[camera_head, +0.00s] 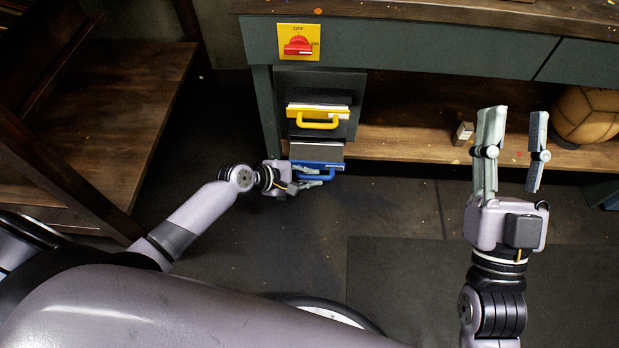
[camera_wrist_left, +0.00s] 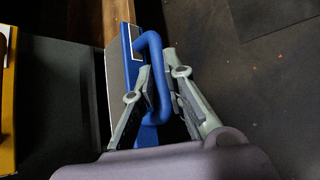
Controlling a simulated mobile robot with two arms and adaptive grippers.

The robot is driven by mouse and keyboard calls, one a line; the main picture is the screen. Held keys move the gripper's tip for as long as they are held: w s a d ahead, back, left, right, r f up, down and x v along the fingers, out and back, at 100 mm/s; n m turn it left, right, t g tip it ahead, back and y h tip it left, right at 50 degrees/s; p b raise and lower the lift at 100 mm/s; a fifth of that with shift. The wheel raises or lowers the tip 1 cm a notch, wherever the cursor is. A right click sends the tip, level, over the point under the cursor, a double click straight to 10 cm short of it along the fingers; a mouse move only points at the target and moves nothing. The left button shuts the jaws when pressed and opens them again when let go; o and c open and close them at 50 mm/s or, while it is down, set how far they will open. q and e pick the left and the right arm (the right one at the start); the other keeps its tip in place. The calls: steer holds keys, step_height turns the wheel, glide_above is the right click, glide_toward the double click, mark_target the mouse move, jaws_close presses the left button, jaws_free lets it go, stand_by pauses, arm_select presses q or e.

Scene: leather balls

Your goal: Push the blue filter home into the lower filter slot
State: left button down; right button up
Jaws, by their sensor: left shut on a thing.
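The blue filter (camera_head: 318,164) has a blue front with a blue handle and sits at the lower filter slot of the dark cabinet, below the yellow-handled filter (camera_head: 318,117). Part of its grey top shows, so it stands out from the cabinet. My left gripper (camera_head: 322,178) is shut on the blue handle. In the left wrist view the fingers (camera_wrist_left: 166,95) lie on either side of the handle bar, and the blue filter (camera_wrist_left: 128,60) is just left of them. My right gripper (camera_head: 516,112) is open and empty, in front of the bench at right.
A red switch (camera_head: 298,46) on a yellow plate is above the slots. A leather ball (camera_head: 588,115) and a small box (camera_head: 463,133) are on the bench's lower shelf. A wooden shelf unit (camera_head: 110,110) stands at left. The floor between is clear.

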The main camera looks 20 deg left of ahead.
arm_select(q)
steer(key=shift+t, duration=0.3)
arm_select(e)
steer(key=shift+s+r+t, duration=0.2)
steer(key=shift+r+t, duration=0.1)
stand_by(0.4)
steer(key=shift+w, duration=0.1)
arm_select(q)
steer(key=shift+r, duration=0.1)
arm_select(e)
steer(key=shift+w+f+g, duration=0.25)
steer(key=shift+f+g, duration=0.1)
steer(key=shift+f, duration=0.1)
steer(key=shift+w+f+g, duration=0.2)
steer(key=shift+f+g, duration=0.15)
steer(key=shift+f, duration=0.1)
arm_select(q)
steer(key=shift+p, duration=0.3)
arm_select(e)
steer(key=shift+w+f+g, duration=0.4)
steer(key=shift+w+f+h, duration=0.2)
steer(key=shift+f+h, duration=0.1)
steer(key=shift+f, duration=0.1)
arm_select(q)
steer(key=shift+w+a, duration=0.2)
steer(key=shift+w, duration=0.55)
arm_select(e)
steer(key=shift+s+r, duration=0.3)
steer(key=shift+r, duration=0.1)
stand_by(0.3)
